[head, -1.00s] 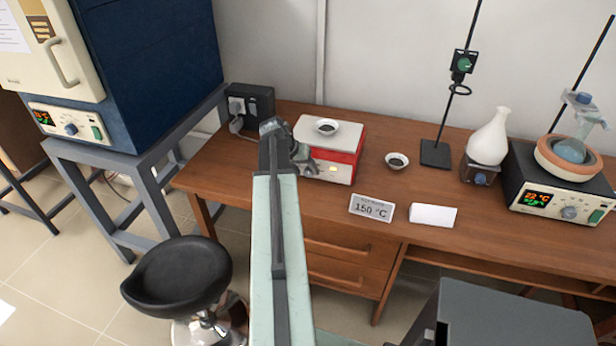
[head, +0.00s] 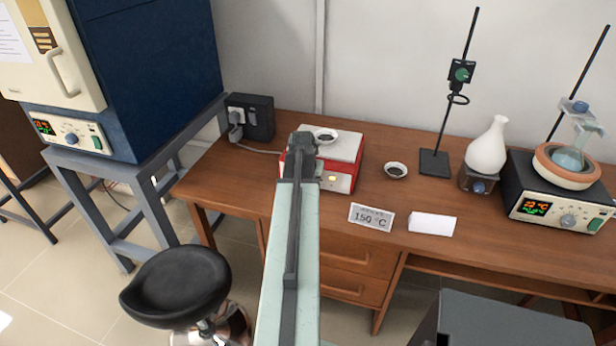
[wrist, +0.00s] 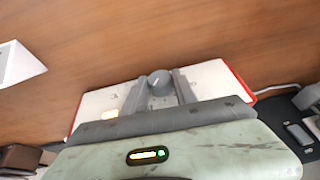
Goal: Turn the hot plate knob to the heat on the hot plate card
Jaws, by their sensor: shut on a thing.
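The hot plate (head: 345,147) is a red box with a pale top and a lit amber lamp on its front; it stands at the left of the wooden desk. Its knob (wrist: 160,82) is round and grey with a pale pointer mark, seen in the wrist view. My gripper (wrist: 162,88) is shut on the knob, one finger on each side. In the head view my arm hides the knob and fingers. The card (head: 371,217) stands in front of the hot plate, to the right, and reads 150 °C. The knob's scale is too small to read.
A small dish (head: 325,136) sits on the hot plate, another dish (head: 396,170) beside it. A blank white folded card (head: 432,223) stands right of the heat card. A black socket box (head: 251,117) is behind left. A stool (head: 180,285) stands before the desk.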

